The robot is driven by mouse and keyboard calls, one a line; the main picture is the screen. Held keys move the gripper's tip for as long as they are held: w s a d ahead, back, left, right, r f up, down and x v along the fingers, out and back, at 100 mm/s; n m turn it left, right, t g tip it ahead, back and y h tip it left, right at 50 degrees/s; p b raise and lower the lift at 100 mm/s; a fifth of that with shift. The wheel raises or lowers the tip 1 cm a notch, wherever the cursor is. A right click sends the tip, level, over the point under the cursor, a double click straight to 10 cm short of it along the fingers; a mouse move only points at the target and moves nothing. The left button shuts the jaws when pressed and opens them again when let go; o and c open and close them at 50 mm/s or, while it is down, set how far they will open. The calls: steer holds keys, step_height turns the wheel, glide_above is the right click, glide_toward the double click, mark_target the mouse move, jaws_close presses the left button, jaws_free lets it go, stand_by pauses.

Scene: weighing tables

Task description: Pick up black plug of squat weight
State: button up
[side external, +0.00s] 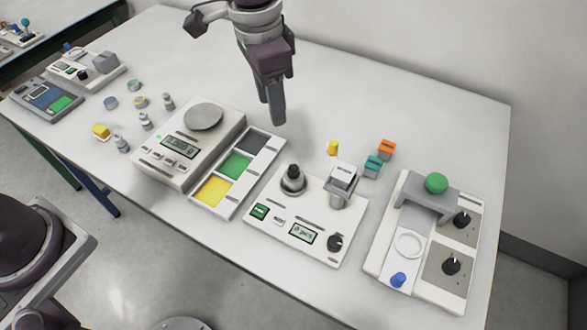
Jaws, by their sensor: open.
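A squat grey weight (291,186) stands at the back left of a white device (270,223) with a small display. A black plug (293,171) sticks up from the weight's top. My gripper (277,120) hangs above the table, up and slightly left of the plug in the side view, pointing down. It is open and apart from the plug, with nothing seen between the fingers. The fingers overlap from this side, so the gap between them is hidden.
On the same device stand a grey post with a white block (343,178) and a black knob (334,242). A scale (190,142) and a tray with coloured compartments (236,166) lie left. Small yellow, teal and orange blocks (387,149) sit behind.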

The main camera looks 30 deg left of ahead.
steer(key=m+g, duration=0.1)
glide_above(295, 167)
step_height(295, 167, down, 9)
step_height(295, 167, down, 6)
steer(key=shift+f, duration=0.15)
jaws_close()
